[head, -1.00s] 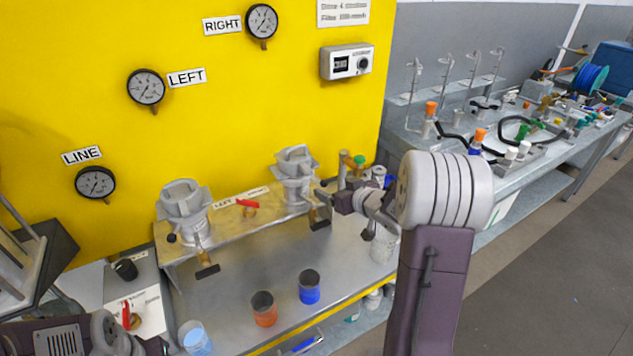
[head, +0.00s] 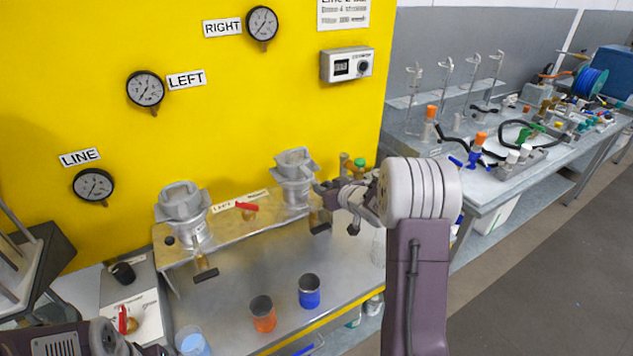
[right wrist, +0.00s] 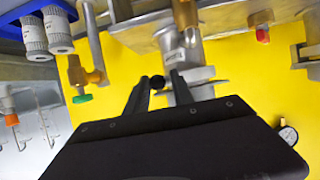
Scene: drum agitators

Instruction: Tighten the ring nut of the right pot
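The right pot (head: 295,178) is a grey metal vessel at the right end of the steel shelf by the yellow wall. It also shows in the right wrist view (right wrist: 180,48), turned over. My right gripper (head: 322,187) is at its right side. The ring nut is hard to make out there. My left gripper (head: 132,348) is at the bottom left edge, its fingers largely out of sight.
The left pot (head: 183,205) stands on the same shelf, with a red-handled valve (head: 247,206) between the pots. Orange (head: 263,315) and blue (head: 309,291) cups stand on the bench in front. Green-topped (head: 360,163) fittings are just right of the right pot.

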